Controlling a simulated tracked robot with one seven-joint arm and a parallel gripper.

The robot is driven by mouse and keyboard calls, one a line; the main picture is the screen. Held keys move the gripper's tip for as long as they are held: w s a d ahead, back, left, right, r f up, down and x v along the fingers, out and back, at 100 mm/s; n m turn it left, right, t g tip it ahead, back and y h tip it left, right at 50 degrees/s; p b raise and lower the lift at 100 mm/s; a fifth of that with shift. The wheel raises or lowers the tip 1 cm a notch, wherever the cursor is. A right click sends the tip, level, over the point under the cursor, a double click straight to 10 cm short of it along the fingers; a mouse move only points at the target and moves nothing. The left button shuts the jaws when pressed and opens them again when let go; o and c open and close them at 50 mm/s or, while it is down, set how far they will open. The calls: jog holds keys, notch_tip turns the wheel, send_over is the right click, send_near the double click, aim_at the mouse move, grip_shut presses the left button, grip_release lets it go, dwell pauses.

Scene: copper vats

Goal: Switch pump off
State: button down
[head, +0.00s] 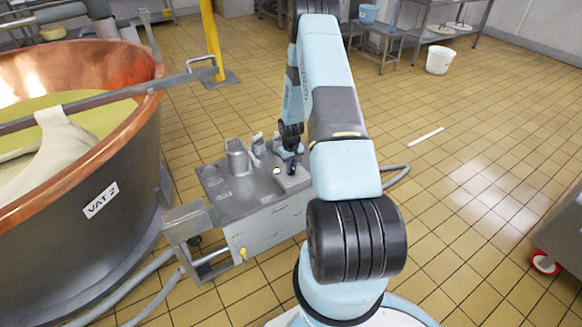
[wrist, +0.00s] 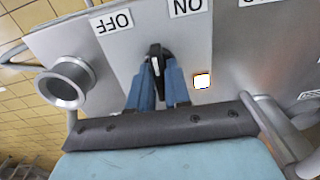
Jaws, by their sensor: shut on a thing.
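The pump's grey control box (head: 265,229) stands on the floor right of the copper vat. In the wrist view its panel carries an upside-down OFF label (wrist: 113,21) at left and an ON label (wrist: 187,8) at right. A black rotary switch (wrist: 155,53) with a white mark sits below and between the labels. My gripper (wrist: 158,75) has its blue fingers on either side of the switch, shut on it. The switch's exact setting is hard to tell. A small square lamp (wrist: 202,81) right of the fingers glows white. In the head view my gripper (head: 291,165) reaches down to the box top.
The copper vat (head: 100,62), labelled VAT 2, stands at left, with a metal bar across it. A metal cup-like fitting (head: 237,158) rises from the box top; a round metal ring (wrist: 66,84) shows in the wrist view. The tiled floor at right is mostly clear.

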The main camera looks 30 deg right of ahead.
jog(key=n, duration=0.6)
jog(key=shift+n, duration=0.3)
dwell(0.4)
jog(key=c, duration=1.2)
grip_release()
jog(key=shift+o, duration=0.2)
notch_tip(320, 180, up, 14)
jog(key=shift+f, duration=0.15)
